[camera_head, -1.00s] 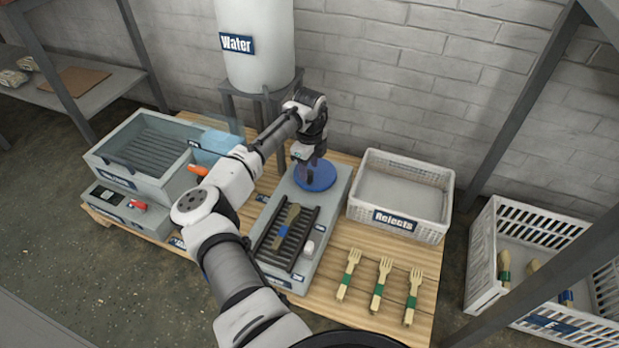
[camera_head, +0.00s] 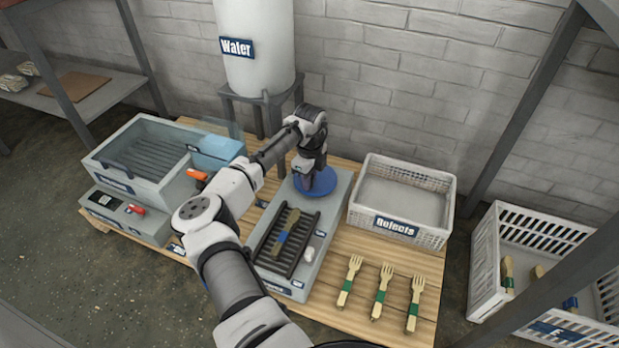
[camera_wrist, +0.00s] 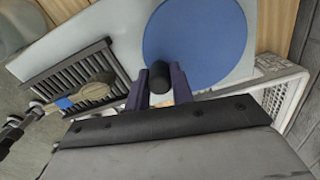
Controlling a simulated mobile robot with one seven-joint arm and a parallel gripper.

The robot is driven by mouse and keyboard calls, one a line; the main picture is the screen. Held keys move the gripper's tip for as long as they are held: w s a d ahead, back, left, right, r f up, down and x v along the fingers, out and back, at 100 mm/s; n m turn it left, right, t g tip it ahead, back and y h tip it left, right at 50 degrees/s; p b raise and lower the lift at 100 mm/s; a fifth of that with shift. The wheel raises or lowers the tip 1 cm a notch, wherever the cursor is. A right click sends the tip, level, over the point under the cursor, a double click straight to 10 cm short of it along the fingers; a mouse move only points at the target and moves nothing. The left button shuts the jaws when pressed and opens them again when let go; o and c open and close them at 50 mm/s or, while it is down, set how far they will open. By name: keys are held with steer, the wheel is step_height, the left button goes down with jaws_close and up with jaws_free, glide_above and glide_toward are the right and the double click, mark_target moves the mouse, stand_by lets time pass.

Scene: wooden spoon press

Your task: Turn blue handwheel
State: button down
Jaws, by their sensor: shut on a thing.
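The blue handwheel (camera_head: 326,183) is a flat disc at the far end of the grey press (camera_head: 338,205). It fills the upper middle of the wrist view (camera_wrist: 205,40). A short black knob (camera_wrist: 160,78) stands near the wheel's edge. My gripper (camera_head: 302,185) is over the wheel's left side, its purple fingers (camera_wrist: 159,92) shut on the knob from both sides. In the head view my wrist hides the knob and part of the wheel. A wooden spoon (camera_head: 292,222) with a blue band lies on the press's black slatted rack (camera_head: 268,250).
A white crate labelled Rejects (camera_head: 450,205) stands right of the press. Several wooden forks (camera_head: 382,290) lie in front of it. A grey glass-sided machine (camera_head: 135,165) is at left. The water tank (camera_head: 252,65) stands behind. Another white crate (camera_head: 482,275) is at far right.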

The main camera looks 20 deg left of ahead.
steer(key=c, duration=2.2)
jaws_free()
steer(key=shift+d+r+p, duration=0.15)
steer(key=shift+r+p, duration=0.1)
steer(key=shift+p, duration=1)
